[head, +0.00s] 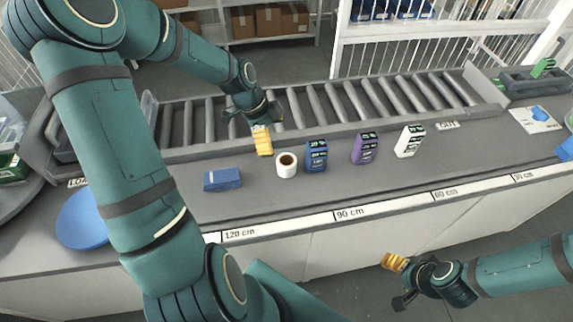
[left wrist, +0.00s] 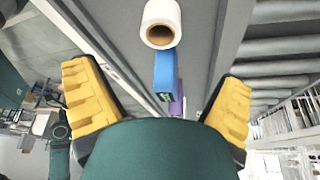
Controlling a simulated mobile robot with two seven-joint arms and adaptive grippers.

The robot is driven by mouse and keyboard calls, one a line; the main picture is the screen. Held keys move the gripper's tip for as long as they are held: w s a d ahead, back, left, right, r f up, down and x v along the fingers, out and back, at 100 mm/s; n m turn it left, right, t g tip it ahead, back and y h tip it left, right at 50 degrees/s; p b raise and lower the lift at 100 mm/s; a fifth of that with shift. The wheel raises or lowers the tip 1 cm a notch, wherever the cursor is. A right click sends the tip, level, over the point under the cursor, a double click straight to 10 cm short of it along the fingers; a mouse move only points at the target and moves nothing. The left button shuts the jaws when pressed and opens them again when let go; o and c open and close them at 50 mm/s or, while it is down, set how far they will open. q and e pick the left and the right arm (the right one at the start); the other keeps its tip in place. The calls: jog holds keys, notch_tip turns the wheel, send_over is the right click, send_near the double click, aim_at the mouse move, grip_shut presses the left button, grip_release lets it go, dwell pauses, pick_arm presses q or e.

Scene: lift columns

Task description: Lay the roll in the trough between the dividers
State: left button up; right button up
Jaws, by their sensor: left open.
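The roll (head: 287,170) is white with a brown core. It stands on end on the grey bench, between a flat blue box and an upright blue box. It also shows at the top of the left wrist view (left wrist: 161,14), ahead of the fingers. My left gripper (head: 262,141) is open and empty, just left of and behind the roll in the head view, apart from it. My right gripper (head: 394,270) is in front of the bench, low over the floor; its finger spacing is unclear. I cannot make out for sure which part is the trough with dividers.
A flat blue box (head: 222,180) lies left of the roll. Upright blue (head: 316,157), purple (head: 361,150) and white (head: 409,143) boxes stand to its right. A roller conveyor (head: 340,108) runs behind. A blue round plate (head: 84,220) lies at left. The bench front is clear.

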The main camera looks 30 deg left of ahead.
pick_arm(q)
jog(key=b+x, duration=0.1)
jog(key=x, duration=0.5)
jog(key=shift+f, duration=0.3)
jog(key=shift+b+x, duration=0.35)
jog(key=shift+x, duration=2.7)
jog(key=shift+s+a, duration=0.1)
jog(key=shift+a, duration=0.05)
jog(key=c, duration=1.3)
jog(key=shift+c, duration=0.2)
